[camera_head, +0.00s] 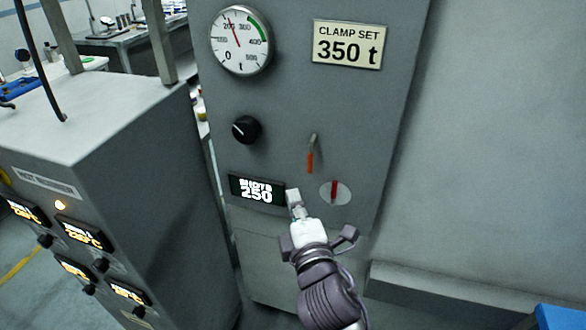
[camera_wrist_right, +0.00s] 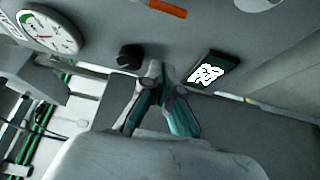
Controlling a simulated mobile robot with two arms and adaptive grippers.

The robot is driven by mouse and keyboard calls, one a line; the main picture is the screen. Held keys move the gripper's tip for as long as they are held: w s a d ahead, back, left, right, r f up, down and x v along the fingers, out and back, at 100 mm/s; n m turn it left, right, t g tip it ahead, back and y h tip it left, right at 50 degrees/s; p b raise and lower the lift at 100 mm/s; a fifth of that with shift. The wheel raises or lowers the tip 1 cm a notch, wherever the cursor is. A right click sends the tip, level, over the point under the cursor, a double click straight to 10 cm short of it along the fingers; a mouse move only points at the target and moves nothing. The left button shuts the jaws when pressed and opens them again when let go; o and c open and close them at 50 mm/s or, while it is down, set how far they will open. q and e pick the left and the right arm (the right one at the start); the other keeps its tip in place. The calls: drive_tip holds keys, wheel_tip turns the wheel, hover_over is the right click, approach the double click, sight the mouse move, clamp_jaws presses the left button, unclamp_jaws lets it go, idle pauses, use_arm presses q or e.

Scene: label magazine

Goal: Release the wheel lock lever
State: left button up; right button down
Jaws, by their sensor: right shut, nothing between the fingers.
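A small lever with an orange grip (camera_head: 310,160) hangs down from a grey metal arm on the front of the grey panel (camera_head: 285,110). Its orange grip also shows at the top edge of the right wrist view (camera_wrist_right: 168,8). My left gripper is not in view.
A black knob (camera_head: 246,129) and a "SHOTS 250" display (camera_head: 257,190) are left of the lever. A pressure gauge (camera_head: 240,41) and a "CLAMP SET 350 t" plate (camera_head: 348,44) are above. A grey cabinet (camera_head: 150,200) stands at the left. A ledge (camera_head: 450,295) runs along the lower right.

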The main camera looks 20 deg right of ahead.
sight(310, 162)
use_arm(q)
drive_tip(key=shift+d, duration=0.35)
use_arm(e)
drive_tip(key=shift+d, duration=0.1)
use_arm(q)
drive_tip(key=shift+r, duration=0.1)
use_arm(e)
drive_tip(key=shift+w, duration=0.15)
use_arm(q)
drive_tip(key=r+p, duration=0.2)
drive_tip(key=p, duration=0.1)
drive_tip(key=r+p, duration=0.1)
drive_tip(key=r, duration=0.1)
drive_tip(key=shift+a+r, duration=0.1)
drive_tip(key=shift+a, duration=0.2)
use_arm(e)
drive_tip(key=w+d, duration=0.1)
drive_tip(key=w, duration=0.1)
drive_tip(key=w+d, duration=0.1)
drive_tip(key=w, duration=0.2)
drive_tip(key=w+d, duration=0.2)
drive_tip(key=w, duration=0.1)
drive_tip(key=shift+d+f, duration=0.1)
drive_tip(key=shift+w, duration=0.1)
